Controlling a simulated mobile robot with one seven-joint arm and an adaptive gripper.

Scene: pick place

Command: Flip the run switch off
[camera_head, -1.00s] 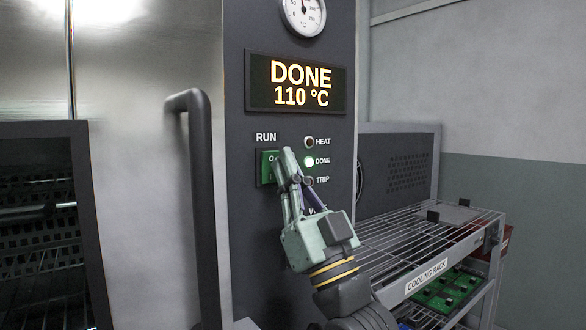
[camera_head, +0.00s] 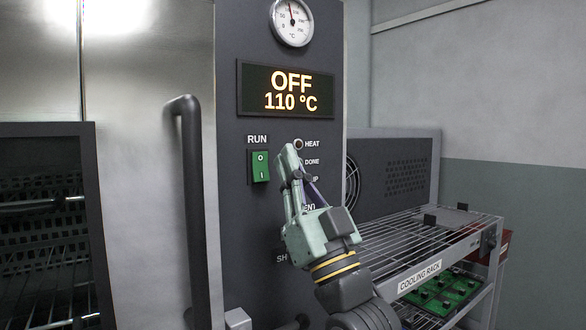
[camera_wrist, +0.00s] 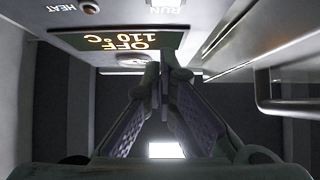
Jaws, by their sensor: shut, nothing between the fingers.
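The green run switch (camera_head: 260,166), marked O and I, sits under the RUN label on the dark panel in the head view. The display (camera_head: 288,91) above it reads OFF and 110 °C, and it also shows upside down in the wrist view (camera_wrist: 120,41). My gripper (camera_head: 289,154) is shut and empty. Its fingertips are just right of the switch, in front of the panel, with a small gap to the switch in the picture. In the wrist view the closed fingers (camera_wrist: 160,78) point toward the panel; the switch itself is not clear there.
A tall vertical door handle (camera_head: 190,200) stands left of the panel. The HEAT lamp (camera_head: 298,144) is close above my fingertips. A wire cooling rack (camera_head: 400,245) with green boards on its lower shelf is at the right. A round gauge (camera_head: 292,20) is above the display.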

